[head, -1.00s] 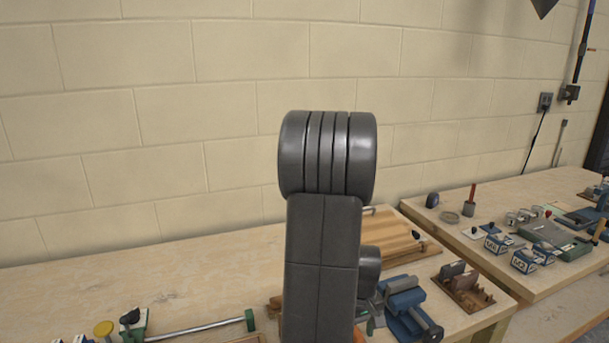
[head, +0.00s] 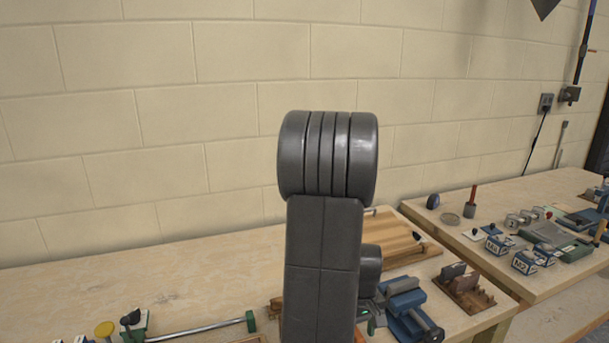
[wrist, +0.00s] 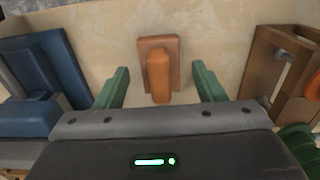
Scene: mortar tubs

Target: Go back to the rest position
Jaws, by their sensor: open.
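My gripper (wrist: 162,88) shows in the wrist view with its two green fingers spread wide apart. Nothing is held between them. A wooden block with an orange handle (wrist: 159,75) lies on the bench beyond the fingers, in line with the gap and apart from both.
In the wrist view a blue tool (wrist: 40,80) is at left and a brown wooden frame (wrist: 280,75) at right. In the head view, a wooden board (head: 395,240), a blue vise-like tool (head: 408,310) and a slotted wooden block (head: 465,288) sit near my arm. A second bench (head: 520,195) stands at right.

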